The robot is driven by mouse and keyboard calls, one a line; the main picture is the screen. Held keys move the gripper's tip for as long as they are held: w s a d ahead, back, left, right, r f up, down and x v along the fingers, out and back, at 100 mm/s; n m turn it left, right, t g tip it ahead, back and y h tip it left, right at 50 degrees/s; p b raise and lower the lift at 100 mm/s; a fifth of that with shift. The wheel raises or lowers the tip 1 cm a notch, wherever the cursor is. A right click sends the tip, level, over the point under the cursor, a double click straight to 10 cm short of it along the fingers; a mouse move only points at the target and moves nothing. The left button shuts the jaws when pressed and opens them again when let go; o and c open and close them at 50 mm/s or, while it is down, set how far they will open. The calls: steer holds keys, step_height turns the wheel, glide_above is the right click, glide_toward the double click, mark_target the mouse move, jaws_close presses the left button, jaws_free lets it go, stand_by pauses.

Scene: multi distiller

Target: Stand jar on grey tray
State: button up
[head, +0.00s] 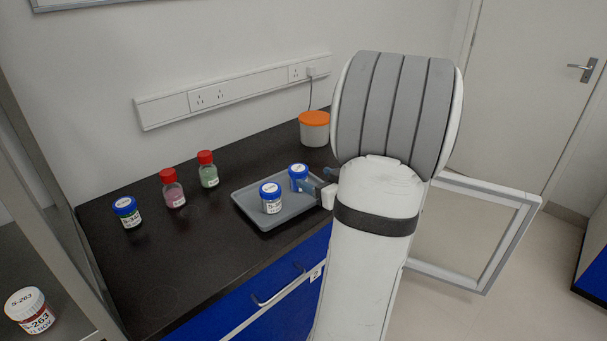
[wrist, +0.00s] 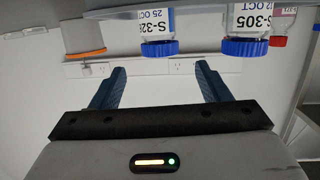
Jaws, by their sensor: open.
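The grey tray (head: 259,217) lies on the black bench. Two clear jars with blue lids stand upright on it, one at the back right (head: 299,178) and one nearer the front (head: 271,199). My gripper (head: 317,187) is close to the right of the back jar, partly hidden by my arm. In the inverted wrist view its fingers (wrist: 160,78) are open and empty. Beyond the fingertips, jar S-328 (wrist: 157,28) lines up with the gap, and jar S-305 (wrist: 247,22) is to its right. The tray also shows there as a grey slab (wrist: 200,6).
A jar with a blue lid (head: 126,212) and two red-capped bottles (head: 173,190) (head: 208,170) stand left on the bench. An orange-lidded tub (head: 314,130) is at the back. Jar S-263 (head: 29,311) is on the left shelf. The bench front left is clear.

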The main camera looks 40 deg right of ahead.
steer(key=shift+s+r, duration=0.2)
steer(key=shift+s, duration=0.65)
steer(key=shift+s+r, duration=0.15)
steer(key=shift+s, duration=0.7)
steer(key=shift+w, duration=0.1)
steer(key=w+a+r+m+g+h+p, duration=0.1)
steer(key=w+a+r+g+h+p, duration=0.4)
steer(key=a, duration=0.5)
steer(key=s+a+g+y, duration=0.1)
steer(key=s+a+g, duration=0.1)
steer(key=a, duration=0.3)
steer(key=s+a+r+g+y+p, duration=0.1)
steer(key=s+a+g, duration=0.1)
steer(key=s+a, duration=0.2)
steer(key=shift+a+r+g+y, duration=0.2)
steer(key=shift+a+g+y, duration=0.1)
steer(key=shift+a, duration=0.55)
steer(key=s+a+g+y, duration=0.1)
steer(key=s+a, duration=0.2)
steer(key=s+a+n+g+y+p, duration=0.1)
steer(key=s+a, duration=0.2)
steer(key=a, duration=0.1)
steer(key=s+a+g+y, duration=0.1)
steer(key=s+a, duration=0.2)
steer(key=a, duration=0.1)
steer(key=shift+s+r+g+p, duration=0.1)
steer(key=shift+r+g+p, duration=0.2)
steer(key=shift+p, duration=0.1)
steer(key=shift+c, duration=0.3)
